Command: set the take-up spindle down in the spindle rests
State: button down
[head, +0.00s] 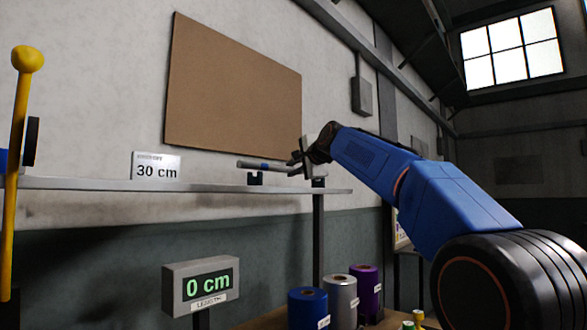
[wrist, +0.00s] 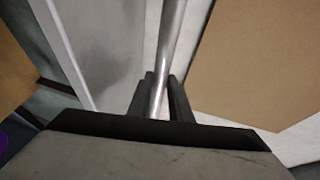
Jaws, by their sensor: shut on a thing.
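The take-up spindle (head: 262,166) is a thin grey rod with a blue band, lying roughly level just above the shelf in the head view. My gripper (head: 304,158) is shut on it near its right part. In the wrist view the bare silver rod (wrist: 170,45) runs between the two dark fingers of my gripper (wrist: 160,95). The spindle rests are small dark blocks on the shelf: a left rest (head: 256,179) under the rod and a right rest (head: 318,182) by my gripper. I cannot tell whether the rod touches them.
A yellow lever (head: 20,130) stands at far left. Blue, silver and purple foil rolls (head: 341,296) stand lower right. A brown board (head: 235,85) hangs behind.

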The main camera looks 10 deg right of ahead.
jog(key=shift+f, duration=0.8)
jog(key=c, duration=1.5)
grip_release()
jog(key=shift+c, duration=0.2)
jog(key=shift+f, duration=0.1)
jog(key=shift+s, duration=0.1)
jog(key=v, duration=1.7)
jog(key=shift+s+d, duration=0.15)
jog(key=shift+s, duration=0.05)
